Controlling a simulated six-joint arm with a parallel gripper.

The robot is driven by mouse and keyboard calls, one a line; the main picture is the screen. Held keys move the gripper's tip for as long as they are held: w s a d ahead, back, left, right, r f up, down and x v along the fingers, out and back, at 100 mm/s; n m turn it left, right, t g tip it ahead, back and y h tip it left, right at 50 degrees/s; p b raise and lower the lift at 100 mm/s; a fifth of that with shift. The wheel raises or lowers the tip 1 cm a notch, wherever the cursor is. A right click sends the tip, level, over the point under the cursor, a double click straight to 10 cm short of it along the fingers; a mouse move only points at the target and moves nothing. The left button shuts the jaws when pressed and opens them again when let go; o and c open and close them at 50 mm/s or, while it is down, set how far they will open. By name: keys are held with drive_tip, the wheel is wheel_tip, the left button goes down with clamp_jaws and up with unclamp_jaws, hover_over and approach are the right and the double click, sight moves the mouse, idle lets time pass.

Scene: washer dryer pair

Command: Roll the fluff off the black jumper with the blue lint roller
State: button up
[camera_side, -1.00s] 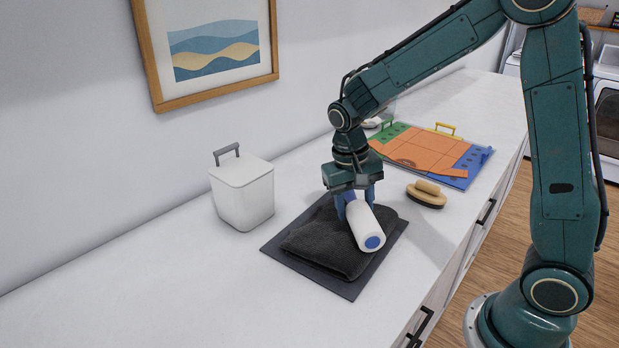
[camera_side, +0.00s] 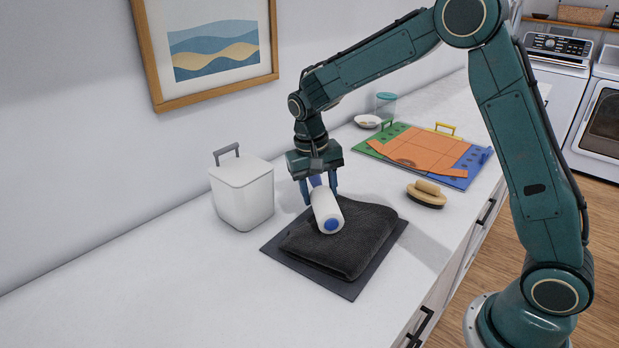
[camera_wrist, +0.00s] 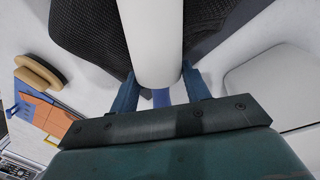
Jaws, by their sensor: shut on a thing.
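The black jumper (camera_side: 345,243) lies folded on a dark grey mat (camera_side: 290,263) on the counter. My gripper (camera_side: 319,191) is over the jumper's back left part, shut on the blue handle of the lint roller (camera_side: 327,212). The roller's white cylinder with a blue end cap is low over the jumper; I cannot tell whether it touches. In the wrist view the white roller (camera_wrist: 153,40) covers the middle of the jumper (camera_wrist: 90,35), and the blue handle (camera_wrist: 161,98) sits between my fingers. I see no fluff on the visible cloth.
A white lidded bin (camera_side: 243,194) stands left of the mat. A wooden brush (camera_side: 427,194) lies right of it. The front counter is clear.

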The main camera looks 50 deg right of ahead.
drive_tip(key=shift+w+a, duration=0.1)
drive_tip(key=shift+w, duration=0.7)
wheel_tip(320, 180, up, 8)
idle(0.5)
